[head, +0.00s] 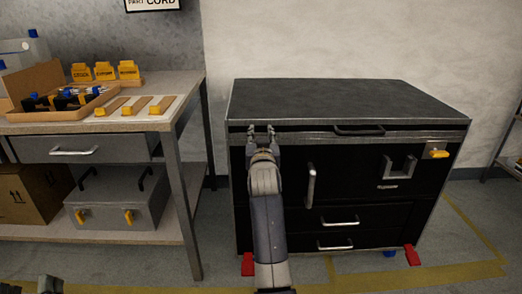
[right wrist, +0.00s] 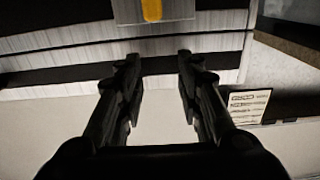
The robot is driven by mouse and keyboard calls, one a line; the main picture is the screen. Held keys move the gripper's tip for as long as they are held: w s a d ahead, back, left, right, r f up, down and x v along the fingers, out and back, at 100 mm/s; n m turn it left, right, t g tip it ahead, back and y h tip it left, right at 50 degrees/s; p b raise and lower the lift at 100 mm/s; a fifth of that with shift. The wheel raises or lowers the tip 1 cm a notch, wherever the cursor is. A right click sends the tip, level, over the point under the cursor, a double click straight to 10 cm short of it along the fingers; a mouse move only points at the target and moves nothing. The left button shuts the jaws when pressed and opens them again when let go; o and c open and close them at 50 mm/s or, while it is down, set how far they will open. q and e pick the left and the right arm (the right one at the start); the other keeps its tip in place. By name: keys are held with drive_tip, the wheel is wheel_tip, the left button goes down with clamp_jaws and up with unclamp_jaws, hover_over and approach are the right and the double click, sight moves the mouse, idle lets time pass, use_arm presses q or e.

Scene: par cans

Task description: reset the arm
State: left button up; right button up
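My right gripper (head: 261,130) is in front of the upper front edge of a black tool cabinet (head: 350,100). Its two fingers point away from me and stand apart, with nothing between them. In the right wrist view both fingers of the right gripper (right wrist: 157,62) also show open and empty. Whether a fingertip touches the cabinet cannot be told. My left gripper cannot be made out; only a small grey piece, perhaps of my left arm, shows at the bottom left of the head view.
A workbench (head: 150,83) at the left holds a cardboard box (head: 36,82) and several yellow-handled items. A grey toolbox (head: 118,205) sits on its lower shelf. The cabinet has a vertical handle (head: 310,185) and a yellow-tipped latch (head: 436,153). Floor shows between bench and cabinet.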

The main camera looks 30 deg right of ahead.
drive_tip(key=shift+r, duration=0.6)
